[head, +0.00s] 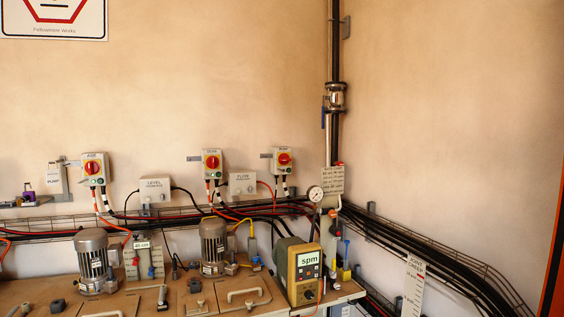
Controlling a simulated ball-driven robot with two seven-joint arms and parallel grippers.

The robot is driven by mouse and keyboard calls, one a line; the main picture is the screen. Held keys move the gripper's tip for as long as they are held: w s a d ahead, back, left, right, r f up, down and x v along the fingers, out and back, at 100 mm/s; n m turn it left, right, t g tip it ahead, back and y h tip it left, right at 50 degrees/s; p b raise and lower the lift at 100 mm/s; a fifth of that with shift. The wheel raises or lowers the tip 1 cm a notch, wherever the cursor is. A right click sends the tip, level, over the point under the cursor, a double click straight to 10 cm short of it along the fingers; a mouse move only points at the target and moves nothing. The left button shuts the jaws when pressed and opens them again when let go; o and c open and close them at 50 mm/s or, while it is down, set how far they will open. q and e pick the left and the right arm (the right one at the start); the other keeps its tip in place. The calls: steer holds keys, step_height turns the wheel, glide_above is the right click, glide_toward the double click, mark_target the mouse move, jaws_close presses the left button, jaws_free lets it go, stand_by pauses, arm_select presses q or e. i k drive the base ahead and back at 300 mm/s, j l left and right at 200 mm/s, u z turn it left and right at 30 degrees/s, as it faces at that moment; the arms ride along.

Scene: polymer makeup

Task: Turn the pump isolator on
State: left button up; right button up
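Three grey isolator boxes with red rotary knobs on yellow plates are fixed to the back wall: a left isolator (92,168), a middle isolator (212,162) and a right isolator (284,159). Their small top labels are too small to read surely, so I cannot tell which one is the pump isolator. A white tag (53,174) hangs just left of the left isolator. Neither of my grippers is in view.
Below the isolators stand two grey motors (93,260) (213,246) on a bench with tan lids. A yellow meter marked spm (304,273) stands at its right end. Cable trays (430,262) and cables run along the walls. A purple padlock (29,195) sits on the left shelf.

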mark_target(285, 160)
steer(key=i+z, duration=0.25)
steer(key=i, duration=0.2)
steer(key=i+z, duration=0.25)
steer(key=i, duration=0.2)
